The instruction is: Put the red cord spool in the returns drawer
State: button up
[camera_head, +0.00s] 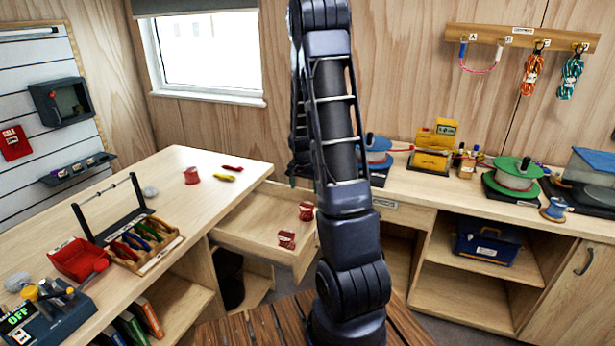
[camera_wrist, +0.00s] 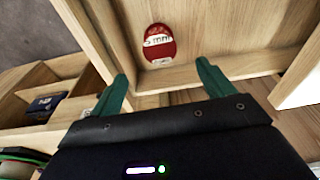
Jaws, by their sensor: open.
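A red spool (camera_head: 191,175) with a pale label stands on the left bench. The pulled-out wooden drawer (camera_head: 240,231) holds a red spool-like piece (camera_head: 306,211) and a smaller red piece (camera_head: 287,240) with white lettering. In the wrist view, one red rounded piece (camera_wrist: 159,45) with a white "5 mm" label lies in a wooden drawer (camera_wrist: 222,62); I cannot tell which of the two it is. My gripper (camera_wrist: 163,82) is open, its green fingers apart with nothing between them, near the drawer wall. The arm hides it in the head view.
On the left bench are a yellow piece (camera_head: 224,178), a tool rack (camera_head: 130,240), a red bin (camera_head: 80,259) and a control box (camera_head: 45,315). The right counter carries a green spool (camera_head: 515,170) and a yellow device (camera_head: 434,147). A blue box (camera_head: 487,245) sits on the shelf below.

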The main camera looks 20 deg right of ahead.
jog(key=s+a+r+n+t+y, duration=0.1)
jog(key=s+a+r+n, duration=0.15)
jog(key=s+r, duration=0.6)
jog(key=s+a+r+n+t, duration=0.15)
jog(key=s+a+r, duration=0.3)
jog(key=r, duration=0.65)
jog(key=s+a+r+n, duration=0.2)
jog(key=s+r, duration=0.2)
jog(key=s, duration=0.5)
jog(key=s+a+r+n, duration=0.2)
jog(key=s+r, duration=0.2)
jog(key=s, duration=0.6)
jog(key=shift+a+n+t, duration=0.15)
jog(key=shift+n+t, duration=0.15)
jog(key=shift+t, duration=0.05)
